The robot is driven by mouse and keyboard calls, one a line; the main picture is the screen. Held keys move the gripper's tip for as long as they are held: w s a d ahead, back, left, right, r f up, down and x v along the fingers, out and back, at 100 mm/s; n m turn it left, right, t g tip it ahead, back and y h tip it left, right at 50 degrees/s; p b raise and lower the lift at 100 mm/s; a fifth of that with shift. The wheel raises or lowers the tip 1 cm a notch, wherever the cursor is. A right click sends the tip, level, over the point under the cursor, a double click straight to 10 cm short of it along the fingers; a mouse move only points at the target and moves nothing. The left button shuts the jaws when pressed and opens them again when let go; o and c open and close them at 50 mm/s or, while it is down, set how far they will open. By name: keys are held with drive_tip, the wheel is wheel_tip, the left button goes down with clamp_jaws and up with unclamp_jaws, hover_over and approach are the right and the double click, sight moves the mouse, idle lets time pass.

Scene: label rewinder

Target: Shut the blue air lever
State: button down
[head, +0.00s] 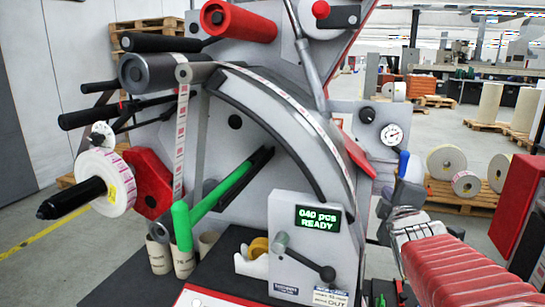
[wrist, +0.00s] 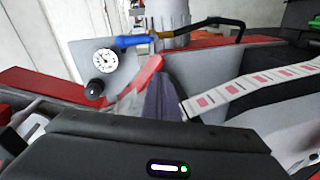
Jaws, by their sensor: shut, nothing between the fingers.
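My gripper (head: 393,192) is just below the lever in the head view, shut and empty. In the wrist view its fingers (wrist: 163,88) are below the lever in the picture, with a visible gap between.
A black knob (wrist: 95,88) sits below the gauge. A black hose (wrist: 215,22) runs right from the fitting. A printed label strip (wrist: 250,85) crosses at the right. The counter box (head: 318,235) with a green display stands left of my arm.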

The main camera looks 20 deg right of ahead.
sight(403, 167)
drive_tip(key=r+n, duration=0.1)
drive_tip(key=r+n+t, duration=0.1)
drive_tip(key=w+r+n+t, duration=0.1)
drive_tip(key=shift+w+d+r, duration=0.1)
drive_tip(key=shift+d+r, duration=0.25)
drive_tip(key=x, duration=1)
drive_tip(key=shift+d, duration=0.1)
drive_tip(key=shift+s+d, duration=1.3)
drive_tip(key=shift+s, duration=0.1)
